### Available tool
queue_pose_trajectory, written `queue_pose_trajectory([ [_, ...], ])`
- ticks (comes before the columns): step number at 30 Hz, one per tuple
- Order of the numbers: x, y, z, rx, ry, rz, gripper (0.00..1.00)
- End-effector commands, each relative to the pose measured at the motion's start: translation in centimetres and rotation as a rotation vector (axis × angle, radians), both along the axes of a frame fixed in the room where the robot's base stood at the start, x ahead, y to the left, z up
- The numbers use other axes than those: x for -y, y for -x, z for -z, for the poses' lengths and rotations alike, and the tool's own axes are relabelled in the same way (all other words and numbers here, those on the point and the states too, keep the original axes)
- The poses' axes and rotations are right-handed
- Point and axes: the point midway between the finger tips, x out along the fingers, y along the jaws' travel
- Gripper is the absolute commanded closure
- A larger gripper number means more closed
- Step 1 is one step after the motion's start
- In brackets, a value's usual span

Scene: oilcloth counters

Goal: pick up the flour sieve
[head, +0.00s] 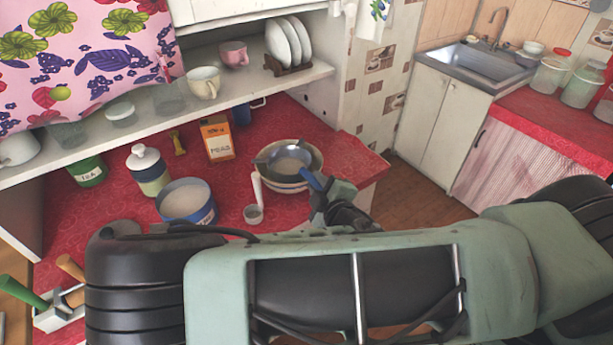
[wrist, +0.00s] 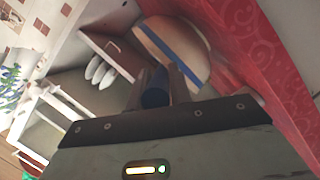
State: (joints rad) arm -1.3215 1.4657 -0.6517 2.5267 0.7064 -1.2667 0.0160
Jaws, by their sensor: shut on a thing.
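The flour sieve (head: 289,160) has a round mesh and a blue handle. In the head view it sits in or just over the mouth of a cream bowl with a blue band (head: 287,184) on the red counter. My gripper (head: 318,190) is at the bowl's right front side, at the sieve's handle. In the wrist view my gripper (wrist: 158,86) is shut on the blue handle (wrist: 155,95), with a finger on each side. The banded bowl (wrist: 170,50) is just beyond the fingers. I cannot tell whether the sieve touches the bowl.
A blue pot (head: 198,214), a lidded jar (head: 149,172), a peas box (head: 217,138) and a green tea tin (head: 89,171) stand further left. A shelf (head: 240,91) with cups and plates overhangs the back. The counter ends at the right.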

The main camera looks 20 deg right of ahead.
Motion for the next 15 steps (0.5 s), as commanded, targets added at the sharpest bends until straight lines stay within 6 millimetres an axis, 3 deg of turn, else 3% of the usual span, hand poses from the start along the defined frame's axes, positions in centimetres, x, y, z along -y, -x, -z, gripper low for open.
queue_pose_trajectory([
  [5, 0.0, 0.0, -1.4, 0.001, -0.002, 0.001, 1.00],
  [15, 0.0, 0.0, -6.7, 0.001, -0.001, 0.001, 1.00],
])
